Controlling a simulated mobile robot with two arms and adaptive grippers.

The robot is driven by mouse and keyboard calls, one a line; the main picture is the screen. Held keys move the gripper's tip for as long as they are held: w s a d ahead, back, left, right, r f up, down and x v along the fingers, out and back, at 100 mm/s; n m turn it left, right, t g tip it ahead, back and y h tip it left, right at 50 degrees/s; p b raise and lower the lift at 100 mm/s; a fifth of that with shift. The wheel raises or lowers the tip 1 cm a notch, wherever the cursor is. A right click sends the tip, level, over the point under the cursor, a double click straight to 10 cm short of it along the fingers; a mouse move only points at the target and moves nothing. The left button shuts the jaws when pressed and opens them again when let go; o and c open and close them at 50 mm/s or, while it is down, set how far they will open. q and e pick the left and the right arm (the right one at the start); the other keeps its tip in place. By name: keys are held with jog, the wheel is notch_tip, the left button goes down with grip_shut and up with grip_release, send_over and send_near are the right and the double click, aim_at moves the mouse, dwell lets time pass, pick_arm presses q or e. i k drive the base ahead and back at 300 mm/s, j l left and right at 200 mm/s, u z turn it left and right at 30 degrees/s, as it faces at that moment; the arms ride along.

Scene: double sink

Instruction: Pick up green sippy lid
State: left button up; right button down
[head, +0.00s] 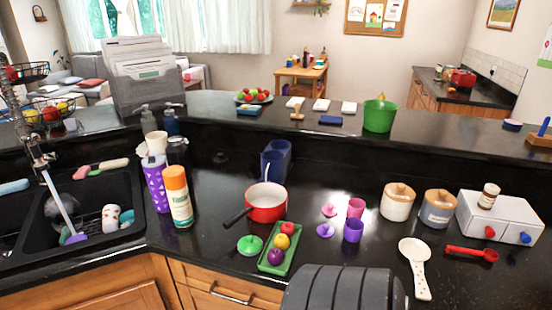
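A small round green lid (250,244) lies flat on the black counter. It is left of a green tray (279,248) and below the handle of a red pan (266,202). Nothing covers the lid. A pink lid (328,210) and a purple lid (325,230) lie further right, beside a pink cup (356,207) and a purple cup (353,230). Neither of my grippers is in view.
The double sink (20,247) is at the left. A spray can (178,197) and purple bottle (157,184) stand beside it. Canisters (397,201), a white spoon rest (415,262) and a red scoop (471,253) are at the right. My own dark body part hides some front counter.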

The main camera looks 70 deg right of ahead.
aim_at(251, 246)
jog(key=z, duration=1.95)
jog(key=j+z, duration=0.1)
jog(key=z, duration=0.3)
jog(key=j+z, duration=0.1)
jog(key=z, duration=0.3)
jog(key=j+z, duration=0.1)
jog(key=z, duration=0.25)
jog(key=j+z, duration=0.2)
jog(key=j, duration=0.2)
jog(key=k+j+z, duration=0.15)
jog(key=j, duration=0.25)
jog(key=k+j+z, duration=0.2)
jog(key=j, duration=0.2)
jog(key=j+z, duration=0.2)
jog(key=j, duration=0.2)
jog(key=k+j+z, duration=0.2)
jog(key=j, duration=0.15)
jog(key=k+j, duration=0.15)
jog(key=j, duration=0.2)
jog(key=i, duration=0.1)
